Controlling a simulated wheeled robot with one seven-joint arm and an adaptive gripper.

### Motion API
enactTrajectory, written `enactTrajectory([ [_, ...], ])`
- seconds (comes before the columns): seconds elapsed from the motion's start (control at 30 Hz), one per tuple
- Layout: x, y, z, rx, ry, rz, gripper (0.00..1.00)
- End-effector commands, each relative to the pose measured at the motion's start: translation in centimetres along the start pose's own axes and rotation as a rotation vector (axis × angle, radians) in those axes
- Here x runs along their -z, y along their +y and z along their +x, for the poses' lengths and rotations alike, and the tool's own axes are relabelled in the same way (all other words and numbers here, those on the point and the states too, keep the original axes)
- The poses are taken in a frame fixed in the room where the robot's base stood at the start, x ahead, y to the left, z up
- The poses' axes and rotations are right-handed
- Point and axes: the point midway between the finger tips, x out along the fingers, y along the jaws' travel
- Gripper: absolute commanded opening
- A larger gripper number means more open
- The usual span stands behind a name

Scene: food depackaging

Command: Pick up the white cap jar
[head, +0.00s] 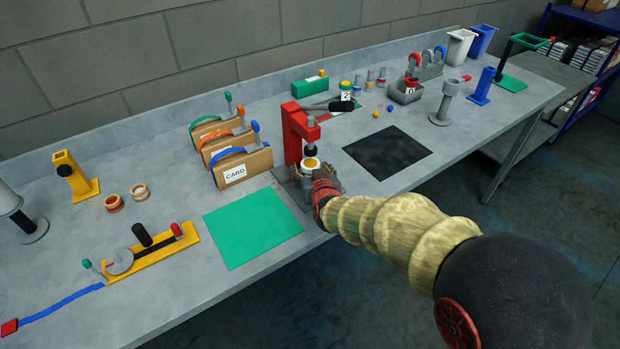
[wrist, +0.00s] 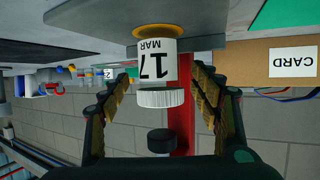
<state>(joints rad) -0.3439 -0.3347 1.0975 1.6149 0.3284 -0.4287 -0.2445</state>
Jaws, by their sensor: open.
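The white cap jar (wrist: 157,68) shows in the wrist view, which is upside down. It has a white ribbed cap (wrist: 160,98) and a label reading "17 MAR", and it stands on a round yellow pad. My gripper (wrist: 160,95) is open, with one finger on each side of the jar and a visible gap on both sides. In the head view my gripper (head: 322,188) is at the foot of the red press (head: 293,135). There the jar is small and partly hidden, so its contact with the fingers cannot be told.
A black press tip (wrist: 160,140) is in line with the cap, above it. A green mat (head: 252,226) lies left of the press and a black mat (head: 388,152) lies right. Boxes with coloured handles, one marked CARD (head: 240,170), stand behind the green mat.

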Motion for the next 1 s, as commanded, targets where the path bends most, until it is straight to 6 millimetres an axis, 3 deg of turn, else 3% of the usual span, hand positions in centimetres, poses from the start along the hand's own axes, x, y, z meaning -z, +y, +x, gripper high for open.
enactTrajectory([
  [0.3,0.14,0.0,0.55,0.0,0.001,0.0,0.63],
  [1.0,0.14,-0.01,0.53,0.0,0.001,0.0,0.23],
])
